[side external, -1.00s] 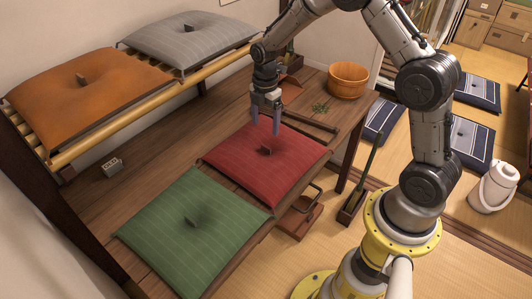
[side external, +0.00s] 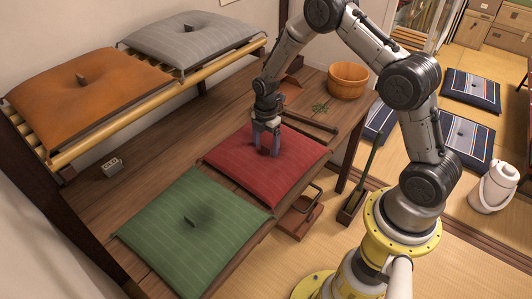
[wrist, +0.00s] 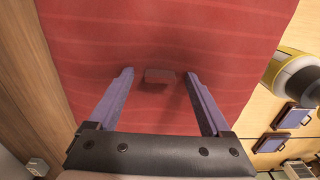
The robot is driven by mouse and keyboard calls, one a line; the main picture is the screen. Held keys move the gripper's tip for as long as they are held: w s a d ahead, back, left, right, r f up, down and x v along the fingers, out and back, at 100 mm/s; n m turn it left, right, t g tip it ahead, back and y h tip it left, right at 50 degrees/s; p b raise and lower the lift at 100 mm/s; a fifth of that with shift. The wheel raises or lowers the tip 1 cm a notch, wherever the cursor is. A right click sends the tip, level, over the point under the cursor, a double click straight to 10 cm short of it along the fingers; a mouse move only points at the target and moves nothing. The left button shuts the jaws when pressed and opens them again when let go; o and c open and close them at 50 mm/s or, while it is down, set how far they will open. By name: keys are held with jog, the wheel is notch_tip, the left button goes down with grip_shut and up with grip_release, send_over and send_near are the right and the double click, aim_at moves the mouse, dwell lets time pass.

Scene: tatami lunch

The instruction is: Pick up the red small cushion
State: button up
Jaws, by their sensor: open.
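The red small cushion (side external: 291,169) lies flat on the wooden bench, behind and to the right of the green cushion. In the wrist view the red cushion (wrist: 225,45) fills most of the picture, with a small red tab (wrist: 159,76) standing at its middle. My gripper (side external: 267,152) points down over the middle of the red cushion. In the wrist view my gripper (wrist: 158,74) is open, with one finger on each side of the tab and a gap to both. In the side view the fingers hide the tab. I cannot tell whether the fingertips touch the cloth.
A green cushion (side external: 225,205) lies nearer on the bench (side external: 142,178). Orange (side external: 55,110) and grey (side external: 215,38) cushions rest on the slatted rack. A wooden tub (side external: 348,82) stands at the back right. A small block with markings (side external: 112,167) sits at the left.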

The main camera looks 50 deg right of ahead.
jog(key=shift+c, duration=0.3)
grip_shut()
jog(key=shift+r, duration=0.15)
